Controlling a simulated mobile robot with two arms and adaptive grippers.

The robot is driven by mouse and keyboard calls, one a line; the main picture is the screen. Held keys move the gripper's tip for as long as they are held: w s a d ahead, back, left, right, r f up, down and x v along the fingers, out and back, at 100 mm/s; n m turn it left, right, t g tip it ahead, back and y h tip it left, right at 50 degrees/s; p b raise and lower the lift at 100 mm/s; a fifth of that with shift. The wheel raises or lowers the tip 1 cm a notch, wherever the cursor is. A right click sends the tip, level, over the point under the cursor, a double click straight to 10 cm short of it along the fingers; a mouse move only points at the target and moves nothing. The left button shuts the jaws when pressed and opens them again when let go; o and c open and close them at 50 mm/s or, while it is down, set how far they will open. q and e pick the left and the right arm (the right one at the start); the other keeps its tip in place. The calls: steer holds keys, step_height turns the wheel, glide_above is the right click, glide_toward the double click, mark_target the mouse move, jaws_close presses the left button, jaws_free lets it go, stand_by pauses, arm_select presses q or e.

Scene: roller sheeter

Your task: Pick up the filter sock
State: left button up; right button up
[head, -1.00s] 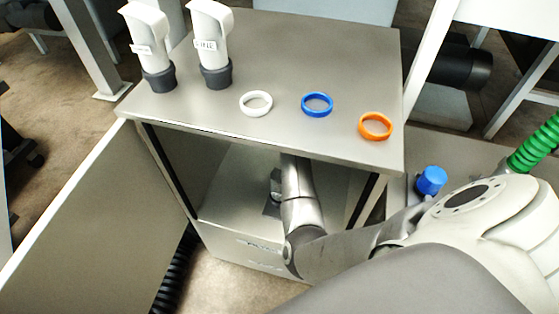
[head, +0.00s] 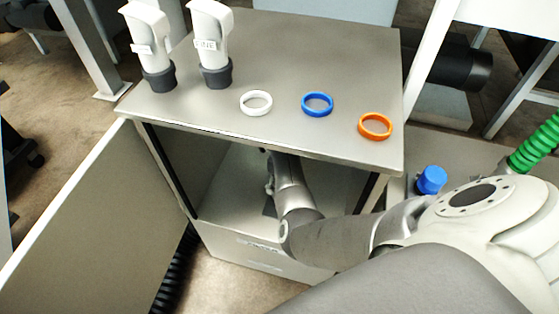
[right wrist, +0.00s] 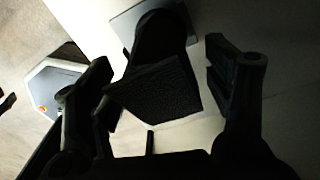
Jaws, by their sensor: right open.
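My right gripper (right wrist: 158,62) is open inside the cabinet, and the cabinet top hides most of it in the head view. In the right wrist view a dark, rough-textured piece (right wrist: 160,92), likely the filter sock, lies between the two spread fingers. Its rounded dark part (right wrist: 160,36) reaches up to a grey plate (right wrist: 122,28). I cannot tell whether a finger touches it. The picture there is very dark. My left gripper is not in view.
On the cabinet top (head: 330,55) stand two white labelled pieces with grey collars (head: 152,50) (head: 210,45). White (head: 256,103), blue (head: 317,104) and orange (head: 375,126) rings lie there too. The cabinet door (head: 100,220) stands open at left. A blue cap (head: 431,180) is at right.

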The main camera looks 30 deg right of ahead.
steer(key=shift+w+f, duration=0.1)
steer(key=shift+f, duration=0.8)
steer(key=c, duration=1.3)
steer(key=shift+r, duration=0.1)
step_height(320, 180, up, 10)
steer(key=shift+f+p, duration=0.1)
steer(key=shift+p, duration=0.25)
